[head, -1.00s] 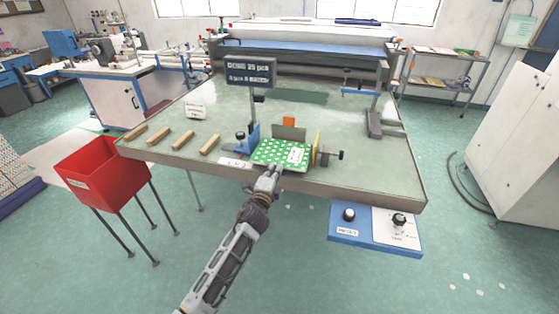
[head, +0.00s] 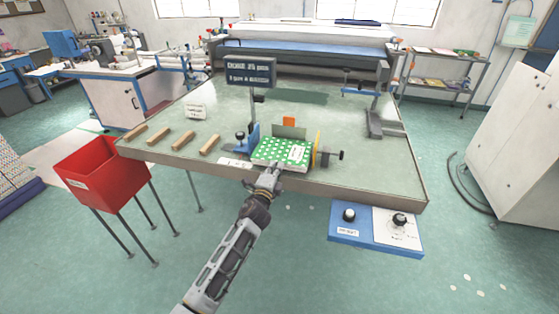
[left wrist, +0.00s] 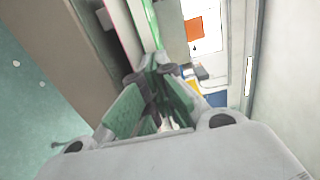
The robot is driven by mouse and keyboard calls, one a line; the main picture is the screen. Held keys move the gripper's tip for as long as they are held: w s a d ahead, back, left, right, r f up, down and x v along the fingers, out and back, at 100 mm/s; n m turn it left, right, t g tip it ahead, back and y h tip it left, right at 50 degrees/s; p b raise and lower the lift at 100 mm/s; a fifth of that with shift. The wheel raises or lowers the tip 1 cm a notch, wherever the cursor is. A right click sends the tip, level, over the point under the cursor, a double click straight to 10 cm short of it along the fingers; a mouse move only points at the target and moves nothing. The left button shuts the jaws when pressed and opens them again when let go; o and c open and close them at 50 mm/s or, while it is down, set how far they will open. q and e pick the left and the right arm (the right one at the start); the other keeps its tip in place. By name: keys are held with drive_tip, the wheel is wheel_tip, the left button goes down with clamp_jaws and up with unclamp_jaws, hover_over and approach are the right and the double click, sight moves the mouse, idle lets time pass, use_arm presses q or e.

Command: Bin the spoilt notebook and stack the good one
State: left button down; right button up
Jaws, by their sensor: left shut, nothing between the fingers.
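A green notebook with white dots and a white label (head: 272,150) lies at the front edge of the table, inside a small fixture. Its pale page edge faces me. My left gripper (head: 270,176) is shut and empty at the notebook's near edge; I cannot tell whether it touches it. In the left wrist view its fingers (left wrist: 152,76) are closed together. A red bin (head: 108,175) on thin legs stands left of the table. My right gripper is out of view. Only one notebook is clearly visible.
The fixture has a blue block (head: 248,139) at left and an orange-yellow plate with a knob (head: 327,157) at right. A dark sign (head: 250,74) stands behind it. Several wooden strips (head: 184,140) lie at left. A blue-and-white control panel (head: 374,228) juts from the front.

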use_arm(q)
drive_tip(key=shift+w, duration=0.25)
drive_tip(key=shift+s, duration=0.15)
drive_tip(key=p+v, duration=0.1)
drive_tip(key=v, duration=0.4)
drive_tip(key=shift+s+a, duration=0.15)
drive_tip(key=shift+s, duration=0.15)
idle(0.5)
idle(0.5)
